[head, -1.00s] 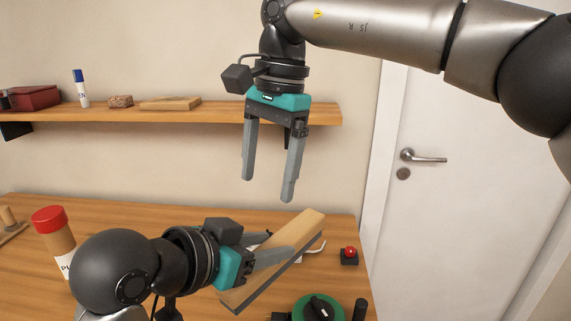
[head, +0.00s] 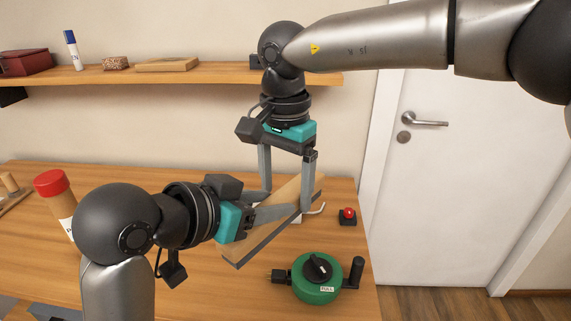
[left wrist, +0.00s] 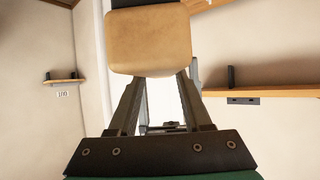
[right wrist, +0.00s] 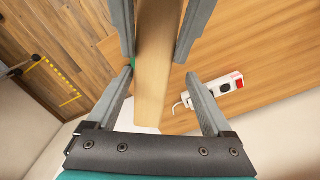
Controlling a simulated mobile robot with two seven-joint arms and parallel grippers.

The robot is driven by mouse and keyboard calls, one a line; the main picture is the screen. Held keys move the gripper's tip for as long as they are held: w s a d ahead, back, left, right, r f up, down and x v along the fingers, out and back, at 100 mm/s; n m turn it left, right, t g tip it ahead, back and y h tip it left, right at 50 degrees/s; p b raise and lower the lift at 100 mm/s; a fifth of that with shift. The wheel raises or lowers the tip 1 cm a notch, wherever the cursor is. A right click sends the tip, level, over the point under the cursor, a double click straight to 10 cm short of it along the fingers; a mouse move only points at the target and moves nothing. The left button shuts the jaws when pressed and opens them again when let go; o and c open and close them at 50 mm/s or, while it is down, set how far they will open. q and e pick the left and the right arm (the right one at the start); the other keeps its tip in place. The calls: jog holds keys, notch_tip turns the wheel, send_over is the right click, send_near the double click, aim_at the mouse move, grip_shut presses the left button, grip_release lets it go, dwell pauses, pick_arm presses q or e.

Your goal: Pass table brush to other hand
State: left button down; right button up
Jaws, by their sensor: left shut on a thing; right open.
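The table brush (head: 240,250) is a long wooden bar with a dark strip along its lower side, held tilted above the desk. My left gripper (head: 292,202) is shut on the brush and holds it from the left. The brush's pale wooden end fills the top of the left wrist view (left wrist: 148,40). My right gripper (head: 286,200) points down from above, open, with its fingers on either side of the brush's far part. In the right wrist view the brush (right wrist: 155,75) runs between the open fingers; I cannot tell whether they touch it.
A green round device (head: 318,288) with a black knob and a red button on a dark base (head: 347,216) are on the desk's right side. A red-capped container (head: 52,190) stands at left. A wall shelf (head: 200,76) runs behind. A door (head: 450,180) is at right.

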jog(key=shift+f, duration=0.4)
jog(key=shift+c, duration=0.2)
pick_arm(q)
jog(key=shift+s+d, duration=0.15)
jog(key=shift+d, duration=0.05)
pick_arm(e)
jog(key=shift+a+r, duration=0.15)
grip_shut()
pick_arm(q)
jog(key=shift+c, duration=1.3)
grip_release()
jog(key=shift+a, duration=0.1)
